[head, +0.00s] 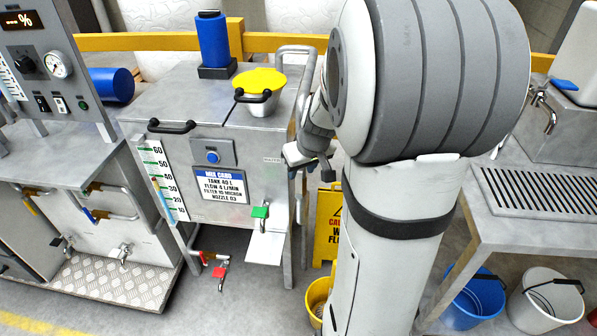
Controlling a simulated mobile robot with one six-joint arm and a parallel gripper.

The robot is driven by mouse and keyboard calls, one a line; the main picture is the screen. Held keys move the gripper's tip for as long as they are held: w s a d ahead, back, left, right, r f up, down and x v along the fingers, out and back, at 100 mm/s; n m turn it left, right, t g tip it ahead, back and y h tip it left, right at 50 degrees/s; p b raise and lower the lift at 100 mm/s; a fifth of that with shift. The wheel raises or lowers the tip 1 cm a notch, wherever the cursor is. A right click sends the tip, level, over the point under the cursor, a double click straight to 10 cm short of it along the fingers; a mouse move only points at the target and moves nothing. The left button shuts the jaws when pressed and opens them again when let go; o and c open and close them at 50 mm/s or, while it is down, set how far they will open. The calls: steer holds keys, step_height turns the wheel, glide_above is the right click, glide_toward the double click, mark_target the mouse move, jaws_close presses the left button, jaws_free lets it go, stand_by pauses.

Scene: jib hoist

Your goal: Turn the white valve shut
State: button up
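My gripper (308,160) is at the right side of the grey steel tank cabinet (215,135), near a small label that seems to read WATER (272,160). It is small and partly behind my arm, so I cannot tell its opening or whether it touches anything. A pale piece shows at its left side; I cannot tell whether this is a white valve handle or a finger. No white valve stands out clearly elsewhere. A green-handled valve (260,212) is on the cabinet's front, and a red-handled one (221,271) hangs low below it.
A yellow sign (328,225) and a yellow bucket (318,295) are on the floor beside my arm. A sink table (540,190) stands right, with blue (473,300) and white (545,298) buckets.

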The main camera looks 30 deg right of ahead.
mark_target(300, 174)
steer(key=shift+x, duration=2.3)
steer(key=shift+c, duration=0.3)
jaws_close()
